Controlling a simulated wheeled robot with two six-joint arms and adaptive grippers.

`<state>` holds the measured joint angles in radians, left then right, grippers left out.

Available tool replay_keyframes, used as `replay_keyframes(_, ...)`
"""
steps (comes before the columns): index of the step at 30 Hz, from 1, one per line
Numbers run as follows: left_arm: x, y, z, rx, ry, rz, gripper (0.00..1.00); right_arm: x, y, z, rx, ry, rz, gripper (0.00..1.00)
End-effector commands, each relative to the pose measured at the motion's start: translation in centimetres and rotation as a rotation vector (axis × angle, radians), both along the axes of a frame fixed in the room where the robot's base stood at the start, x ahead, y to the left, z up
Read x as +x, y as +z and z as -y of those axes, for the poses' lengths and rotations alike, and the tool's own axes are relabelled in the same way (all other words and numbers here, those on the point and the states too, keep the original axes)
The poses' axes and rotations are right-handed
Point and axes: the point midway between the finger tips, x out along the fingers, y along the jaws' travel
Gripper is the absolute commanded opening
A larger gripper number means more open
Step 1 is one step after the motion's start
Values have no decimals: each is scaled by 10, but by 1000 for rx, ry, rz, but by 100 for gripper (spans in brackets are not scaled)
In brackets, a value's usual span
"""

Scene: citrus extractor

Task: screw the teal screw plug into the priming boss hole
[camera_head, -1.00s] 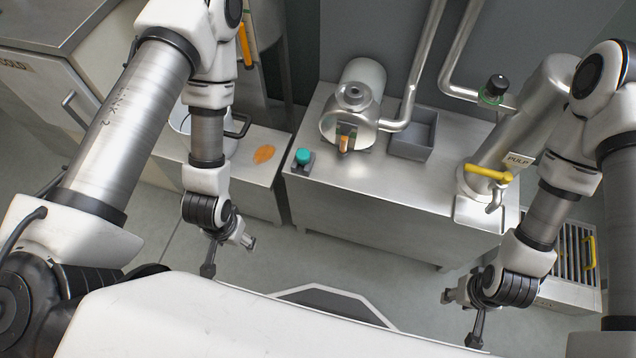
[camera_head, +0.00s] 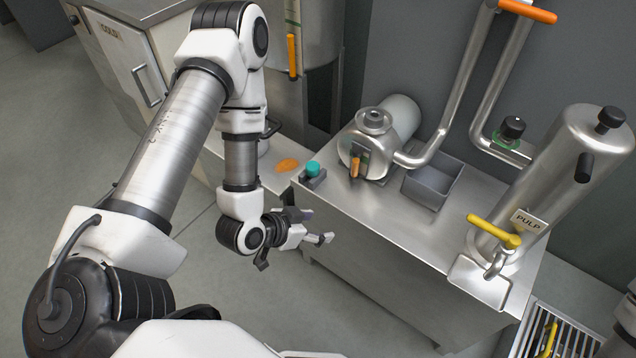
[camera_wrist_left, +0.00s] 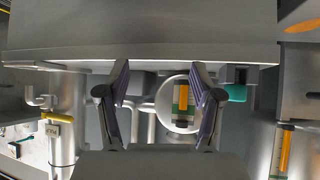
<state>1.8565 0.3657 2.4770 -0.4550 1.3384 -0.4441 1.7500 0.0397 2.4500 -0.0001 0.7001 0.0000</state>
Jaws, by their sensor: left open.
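The teal screw plug (camera_head: 313,168) stands in a small dark holder at the left end of the steel bench top. It also shows in the left wrist view (camera_wrist_left: 237,93), right of the fingers. A steel pump stands behind and right of it, with a round raised boss (camera_head: 374,119) on top; I take this for the priming boss, its hole barely showing. My left gripper (camera_head: 308,220) is open and empty, in front of the bench and nearer than the plug. Its two fingers (camera_wrist_left: 159,80) stand apart in the left wrist view. My right gripper is out of view.
An orange handle (camera_head: 355,164) is on the pump's front. A grey open bin (camera_head: 432,186) sits right of the pump. A PULP cylinder (camera_head: 561,165) with a yellow lever (camera_head: 494,230) stands farther right. The front strip of bench top is clear.

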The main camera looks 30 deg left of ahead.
Motion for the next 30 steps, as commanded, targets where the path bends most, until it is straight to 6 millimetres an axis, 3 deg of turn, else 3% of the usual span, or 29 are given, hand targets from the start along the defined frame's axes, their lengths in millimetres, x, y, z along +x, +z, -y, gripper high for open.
replay_keyframes(1, 11, -10, -6, -14, 13, 75, 66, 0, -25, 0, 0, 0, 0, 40)
replay_keyframes(6, 42, 0, -34, -59, 79, 370, 66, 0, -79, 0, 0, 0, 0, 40)
replay_keyframes(9, 52, 2, -60, -87, 157, 540, 66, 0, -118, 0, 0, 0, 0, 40)
replay_keyframes(12, 55, 7, -82, -109, 227, 659, 66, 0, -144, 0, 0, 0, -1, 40)
replay_keyframes(17, 60, 18, -93, -121, 262, 721, 66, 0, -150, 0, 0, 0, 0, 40)
replay_keyframes(30, 128, 12, -92, -120, 259, 718, 66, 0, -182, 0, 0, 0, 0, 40)
